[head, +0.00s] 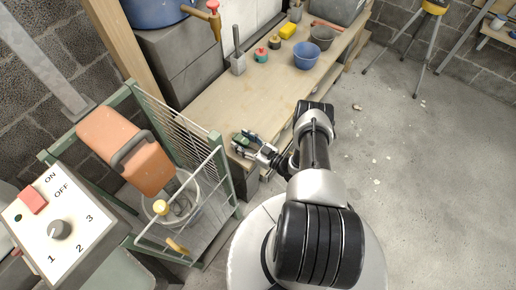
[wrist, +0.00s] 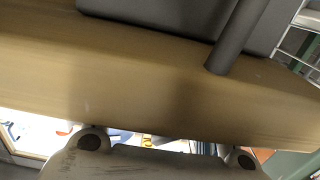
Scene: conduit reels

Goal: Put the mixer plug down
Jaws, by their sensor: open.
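My gripper (head: 250,147) is at the near left end of the wooden bench (head: 215,105), low over its top. It is open. A small dark and green shape (head: 242,138) shows at its fingers in the head view; I cannot tell whether this is the mixer plug or part of the gripper. In the wrist view a dark grey body (wrist: 165,14) with a grey round stem (wrist: 236,42) lies against the wooden surface (wrist: 130,85); I cannot tell if it is the plug. The orange mixer (head: 127,150) stands in a green cage at left.
The cage's wire side (head: 180,125) is close left of my gripper. A control box (head: 60,225) is at lower left. Farther along the bench stand a grey holder (head: 237,64), a red-lidded pot (head: 261,56) and a blue bowl (head: 306,55). Open floor (head: 420,170) lies right.

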